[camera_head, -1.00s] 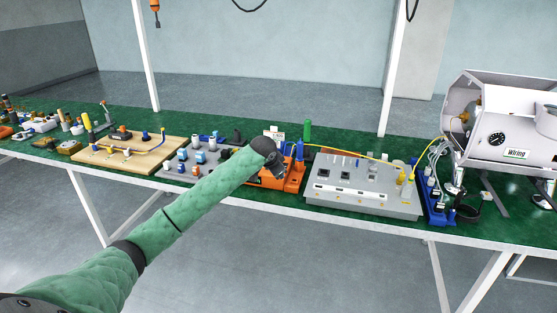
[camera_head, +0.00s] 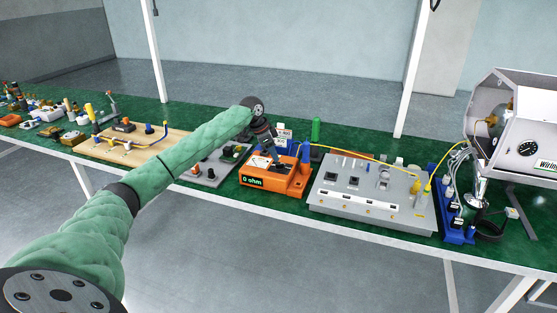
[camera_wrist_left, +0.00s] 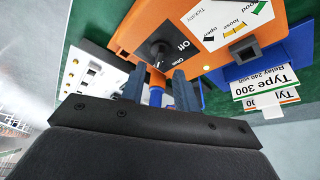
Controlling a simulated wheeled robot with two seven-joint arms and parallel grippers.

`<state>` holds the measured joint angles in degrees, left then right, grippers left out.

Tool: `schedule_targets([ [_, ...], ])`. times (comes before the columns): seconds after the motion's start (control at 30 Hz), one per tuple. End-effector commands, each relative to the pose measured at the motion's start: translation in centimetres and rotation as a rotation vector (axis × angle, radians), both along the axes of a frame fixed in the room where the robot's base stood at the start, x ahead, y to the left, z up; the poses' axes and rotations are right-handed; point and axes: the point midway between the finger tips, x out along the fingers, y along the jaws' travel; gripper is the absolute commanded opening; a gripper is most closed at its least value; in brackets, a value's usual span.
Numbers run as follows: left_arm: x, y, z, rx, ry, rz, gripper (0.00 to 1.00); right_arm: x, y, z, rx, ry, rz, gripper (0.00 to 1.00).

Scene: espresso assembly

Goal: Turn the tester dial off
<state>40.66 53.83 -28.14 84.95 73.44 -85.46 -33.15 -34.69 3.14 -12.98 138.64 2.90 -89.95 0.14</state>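The orange tester (camera_head: 288,181) stands on the green bench, its front display reading "0 ohm". In the left wrist view its orange top (camera_wrist_left: 128,38) fills the upper middle. Its black dial (camera_wrist_left: 160,52) has the printed words "Off" and "Ohm" beside it; which one it points to is unclear. My left gripper (camera_wrist_left: 161,72) is open, its two dark fingers spread just short of the dial, with nothing visibly held. In the head view the left gripper (camera_head: 269,148) points down over the tester's top. My right gripper is not in view.
The grey panel (camera_head: 365,190) with yellow cables is right of the tester. A blue holder (camera_wrist_left: 265,62) and a "Type 300" relay card (camera_wrist_left: 265,85) lie close by in the left wrist view. A wooden board (camera_head: 130,145) is to the left; a white machine (camera_head: 515,140) stands far right.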

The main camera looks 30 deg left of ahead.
Motion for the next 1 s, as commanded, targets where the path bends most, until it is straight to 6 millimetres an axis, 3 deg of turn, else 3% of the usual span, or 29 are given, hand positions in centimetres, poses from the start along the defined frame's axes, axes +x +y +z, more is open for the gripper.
schedule_targets([
  [0.3,1.0,-1.1,-3.4,0.000,0.000,0.000,0.31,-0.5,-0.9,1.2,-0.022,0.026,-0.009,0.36],
  [0.67,1.2,-1.3,-4.1,0.000,-0.001,0.000,0.31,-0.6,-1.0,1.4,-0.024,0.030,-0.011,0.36],
  [0.7,1.2,-1.3,-4.1,0.000,-0.001,0.000,0.29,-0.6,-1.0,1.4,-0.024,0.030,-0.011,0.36],
  [0.87,1.2,-1.3,-4.0,0.001,-0.001,0.000,0.00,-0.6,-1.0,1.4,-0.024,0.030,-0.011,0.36],
  [1.0,1.2,-1.3,-4.0,0.001,-0.001,0.001,0.00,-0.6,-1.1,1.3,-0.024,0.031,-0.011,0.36],
])
